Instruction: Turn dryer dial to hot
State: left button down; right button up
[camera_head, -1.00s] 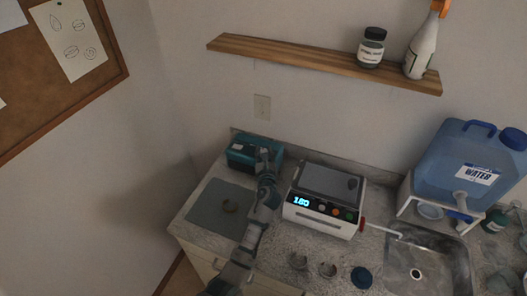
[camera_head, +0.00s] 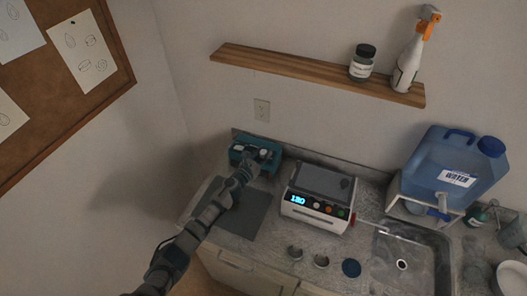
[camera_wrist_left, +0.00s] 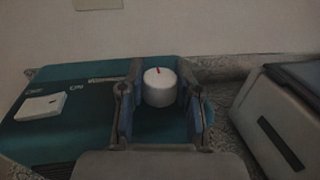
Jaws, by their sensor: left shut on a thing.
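The teal box (camera_head: 279,157), taken as the dryer, stands on the counter against the wall. In the left wrist view its teal top (camera_wrist_left: 62,125) carries a round white dial (camera_wrist_left: 159,88) with a red mark pointing roughly away from me. My left gripper (camera_head: 257,158) reaches the box from the front. In the left wrist view the left gripper (camera_wrist_left: 160,97) has one finger on each side of the dial and is shut on it. The lettering on the box is too blurred to read. My right gripper is not in view.
A white machine (camera_head: 315,212) with a lit display stands right of the box. A grey mat (camera_head: 252,215) lies in front of the box, partly behind my arm. Small round items, a sink (camera_head: 402,264) and a water jug (camera_head: 455,165) are further right. A shelf (camera_head: 310,72) hangs above.

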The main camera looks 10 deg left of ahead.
pick_arm(q)
jog(key=m+g+h+b, duration=0.2)
jog(key=h+b, duration=0.1)
jog(key=m+h+b, duration=0.1)
jog(key=b, duration=0.1)
jog(key=shift+w+a+f+m+g+h, duration=0.1)
jog(key=shift+f+m+g+h, duration=0.2)
jog(key=shift+g+h, duration=0.1)
jog(key=shift+r+m+g+h+b, duration=0.15)
jog(key=shift+m+g+h+b, duration=0.45)
jog(key=shift+b, duration=0.45)
jog(key=shift+r, duration=0.15)
jog(key=c, duration=0.8)
grip_release()
jog(key=v, duration=1.2)
jog(key=shift+w, duration=0.15)
